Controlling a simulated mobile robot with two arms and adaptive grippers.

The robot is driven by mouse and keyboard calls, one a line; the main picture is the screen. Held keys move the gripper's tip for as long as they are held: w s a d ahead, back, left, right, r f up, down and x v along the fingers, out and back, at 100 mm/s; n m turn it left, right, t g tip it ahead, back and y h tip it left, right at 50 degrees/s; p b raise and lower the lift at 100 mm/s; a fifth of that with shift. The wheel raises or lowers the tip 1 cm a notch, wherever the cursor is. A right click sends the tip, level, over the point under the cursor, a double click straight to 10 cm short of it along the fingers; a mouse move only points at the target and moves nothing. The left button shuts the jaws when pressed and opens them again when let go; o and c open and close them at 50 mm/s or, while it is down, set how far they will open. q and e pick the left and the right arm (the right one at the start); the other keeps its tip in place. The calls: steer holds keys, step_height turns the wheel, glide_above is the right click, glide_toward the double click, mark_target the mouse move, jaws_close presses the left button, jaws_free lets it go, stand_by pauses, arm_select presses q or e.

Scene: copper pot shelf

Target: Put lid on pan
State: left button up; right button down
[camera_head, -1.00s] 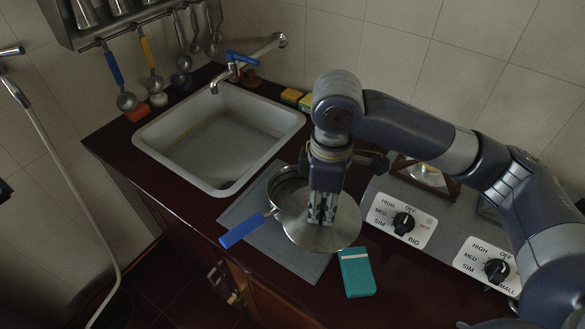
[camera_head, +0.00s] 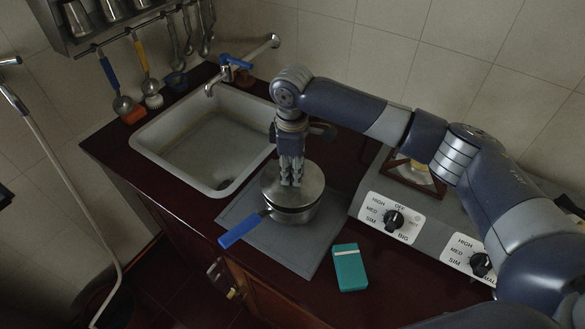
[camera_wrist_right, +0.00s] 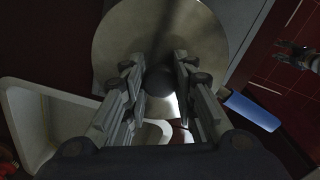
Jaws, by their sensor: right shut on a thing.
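The round metal lid (camera_head: 273,187) is over the metal pan (camera_head: 298,215), nearly lined up with its rim. The pan stands on a grey mat, and its blue handle (camera_head: 243,230) points to the lower left. I cannot tell whether the lid rests fully on the rim. My right gripper (camera_head: 291,183) points down and is shut on the lid's knob. In the right wrist view the lid (camera_wrist_right: 125,40) fills the top middle, with its dark knob (camera_wrist_right: 158,82) between the fingers. The lid hides the pan there, except the blue handle (camera_wrist_right: 252,112). My left gripper is not in view.
The sink (camera_head: 140,150) is left of the pan. A teal box (camera_head: 349,268) lies right of the grey mat (camera_head: 300,262). The stove with its knobs (camera_head: 394,218) is to the right. Utensils (camera_head: 123,104) hang at the back left. The counter's front edge is near the handle.

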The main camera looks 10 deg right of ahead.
steer(key=shift+f, duration=0.45)
steer(key=shift+f, duration=0.6)
steer(key=c, duration=1.3)
jaws_free()
steer(key=shift+r, duration=0.1)
